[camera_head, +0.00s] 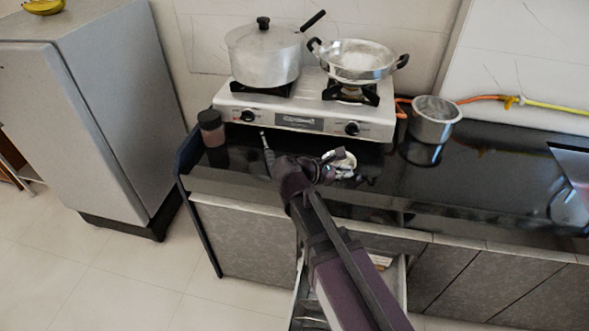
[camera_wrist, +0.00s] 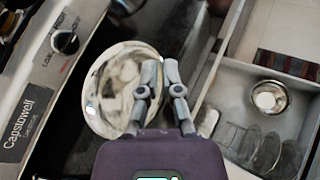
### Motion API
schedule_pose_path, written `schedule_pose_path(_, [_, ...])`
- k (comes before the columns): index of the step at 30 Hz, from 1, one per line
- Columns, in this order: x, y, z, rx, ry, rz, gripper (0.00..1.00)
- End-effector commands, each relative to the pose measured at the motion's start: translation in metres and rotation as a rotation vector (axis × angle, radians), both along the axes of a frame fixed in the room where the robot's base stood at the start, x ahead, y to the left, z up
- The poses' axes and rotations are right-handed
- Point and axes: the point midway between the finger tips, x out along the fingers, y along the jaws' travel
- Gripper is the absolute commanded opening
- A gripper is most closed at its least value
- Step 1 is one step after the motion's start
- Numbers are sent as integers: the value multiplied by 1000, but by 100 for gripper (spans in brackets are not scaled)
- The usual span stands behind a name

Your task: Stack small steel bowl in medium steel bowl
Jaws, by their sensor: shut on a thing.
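My gripper (camera_wrist: 160,64) is shut on the rim of a shiny steel bowl (camera_wrist: 112,88), one finger over the inside and one outside. The bowl is to the left of the fingers in the wrist view, its open side facing the camera. In the head view the bowl (camera_head: 341,156) shows over the black counter in front of the stove, partly hidden by my wrist. I cannot tell whether it touches the counter. A smaller-looking round steel bowl (camera_wrist: 268,97) sits in the open drawer at the right of the wrist view. I cannot tell which bowl is small or medium.
The drawer (camera_head: 401,280) is open below the counter (camera_head: 480,172); glassy items lie in it. The stove (camera_head: 262,117) carries a lidded pot (camera_head: 262,58) and a two-handled pan (camera_head: 350,62). A jar (camera_head: 211,128) stands left, a steel pot (camera_head: 436,121) right. Counter to the right is mostly clear.

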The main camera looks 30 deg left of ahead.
Motion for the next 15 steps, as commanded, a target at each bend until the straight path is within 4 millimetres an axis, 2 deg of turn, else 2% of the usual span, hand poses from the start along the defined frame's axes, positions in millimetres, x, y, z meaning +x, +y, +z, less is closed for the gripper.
schedule_pose_path(1, [-9, 13, -10, 0, 2, 43, 0])
schedule_pose_path(7, [-37, 59, -28, 1, 7, 190, 0])
schedule_pose_path(12, [-56, 85, -37, 0, 9, 277, 0])
schedule_pose_path(15, [-62, 94, -40, -2, 10, 307, 0])
